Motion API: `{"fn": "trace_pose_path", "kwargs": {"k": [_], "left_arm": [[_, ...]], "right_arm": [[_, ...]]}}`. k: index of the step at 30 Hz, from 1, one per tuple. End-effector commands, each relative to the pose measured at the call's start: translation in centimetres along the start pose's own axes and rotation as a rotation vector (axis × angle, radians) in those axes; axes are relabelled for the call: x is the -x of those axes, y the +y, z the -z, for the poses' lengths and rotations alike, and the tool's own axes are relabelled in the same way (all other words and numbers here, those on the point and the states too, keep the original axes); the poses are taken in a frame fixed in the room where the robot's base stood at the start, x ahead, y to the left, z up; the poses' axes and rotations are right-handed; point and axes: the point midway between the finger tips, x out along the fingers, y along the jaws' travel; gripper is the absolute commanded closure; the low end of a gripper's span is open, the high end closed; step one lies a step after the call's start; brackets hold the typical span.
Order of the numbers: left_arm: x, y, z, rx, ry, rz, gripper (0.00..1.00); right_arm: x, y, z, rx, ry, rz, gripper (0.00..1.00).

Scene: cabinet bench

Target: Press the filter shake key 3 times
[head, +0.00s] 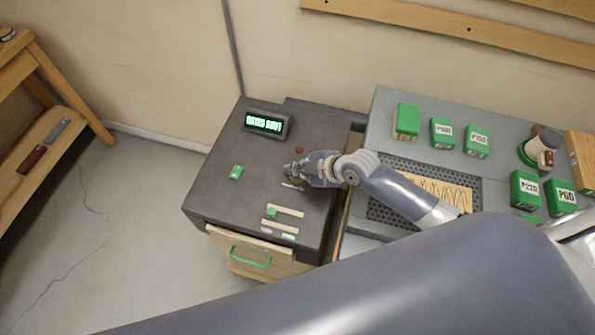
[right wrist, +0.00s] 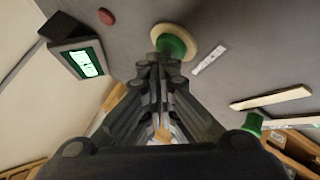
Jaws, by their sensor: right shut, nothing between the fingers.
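My right gripper (head: 291,171) is shut and empty, low over the dark cabinet top (head: 215,195) in the head view. In the right wrist view its fingertips (right wrist: 158,62) are right at a round green key (right wrist: 174,42) with a cream collar. I cannot tell whether they touch it. The fingers hide part of this key, and the gripper largely covers it in the head view. A white label (right wrist: 208,61) lies beside the key, too small to read. A display (head: 264,124) with blurred green text stands at the back of the cabinet. My left gripper is not in view.
A slider with a green knob (head: 271,212) is near the front. A drawer with a green handle (head: 251,257) is below. Green boxes (head: 443,133) stand on the right-hand bench.

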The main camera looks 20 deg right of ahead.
Motion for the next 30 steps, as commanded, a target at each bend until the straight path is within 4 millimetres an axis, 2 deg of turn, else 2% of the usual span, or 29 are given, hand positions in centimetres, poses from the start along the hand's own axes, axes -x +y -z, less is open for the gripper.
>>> {"fn": "trace_pose_path", "kwargs": {"k": [13,24,30], "left_arm": [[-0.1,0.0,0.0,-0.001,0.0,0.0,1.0],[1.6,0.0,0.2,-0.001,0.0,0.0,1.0],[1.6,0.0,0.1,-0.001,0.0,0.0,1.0]], "right_arm": [[-0.1,-0.2,-0.2,0.0,-0.002,0.002,1.0],[1.2,0.8,0.7,0.002,-0.003,0.003,1.0],[1.2,0.8,0.7,0.0,-0.002,0.002,1.0]]}}
